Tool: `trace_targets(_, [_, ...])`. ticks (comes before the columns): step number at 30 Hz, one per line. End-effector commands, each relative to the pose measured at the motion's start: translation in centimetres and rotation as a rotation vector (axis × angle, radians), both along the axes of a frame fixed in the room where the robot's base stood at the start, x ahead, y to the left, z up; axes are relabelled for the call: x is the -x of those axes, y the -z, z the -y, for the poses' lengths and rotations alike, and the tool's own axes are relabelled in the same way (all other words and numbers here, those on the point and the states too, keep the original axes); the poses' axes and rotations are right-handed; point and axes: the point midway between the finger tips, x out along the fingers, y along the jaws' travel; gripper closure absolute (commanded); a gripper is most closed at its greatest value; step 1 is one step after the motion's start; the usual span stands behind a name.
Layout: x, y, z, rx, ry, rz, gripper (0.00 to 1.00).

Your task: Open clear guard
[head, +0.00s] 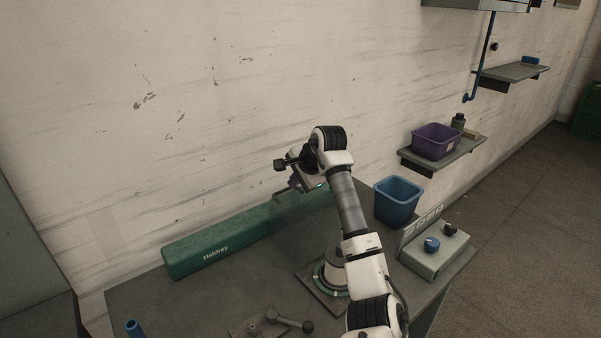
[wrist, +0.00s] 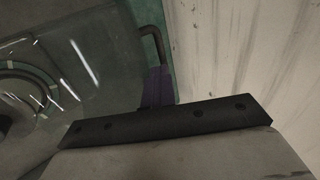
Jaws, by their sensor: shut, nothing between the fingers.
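The clear guard (head: 303,212) is a see-through panel by the green machine body (head: 215,248), partly behind my arm. In the wrist view the guard (wrist: 75,60) fills the left side, with bright reflections and a round part showing through it. A dark bent handle (wrist: 150,40) is at its right edge. My gripper (head: 294,182) is above the guard's upper part in the head view. In the wrist view its purple fingers (wrist: 157,80) are shut and empty, close beside the handle's lower end. I cannot tell whether they touch it. How far the guard is open is unclear.
A pale cone (head: 335,257) stands on a round base under my arm. A blue bin (head: 397,200) and a control box (head: 437,256) with knobs are at right. A lever (head: 289,320) is at the front. The wall stands close behind the machine.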

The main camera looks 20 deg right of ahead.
Motion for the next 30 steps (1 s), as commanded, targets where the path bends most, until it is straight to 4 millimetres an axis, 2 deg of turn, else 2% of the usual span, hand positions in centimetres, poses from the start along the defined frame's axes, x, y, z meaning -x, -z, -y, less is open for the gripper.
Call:
trace_targets(1, [0.1, 0.9, -0.1, -0.002, -0.001, -0.019, 1.00])
trace_targets(13, [-0.2, 1.8, -0.2, -0.002, -0.002, -0.029, 1.00])
trace_targets(24, [-4.6, 5.7, -1.9, -0.002, 0.001, -0.030, 1.00])
trace_targets(30, [-5.1, 5.9, -2.1, -0.003, 0.001, -0.025, 1.00])
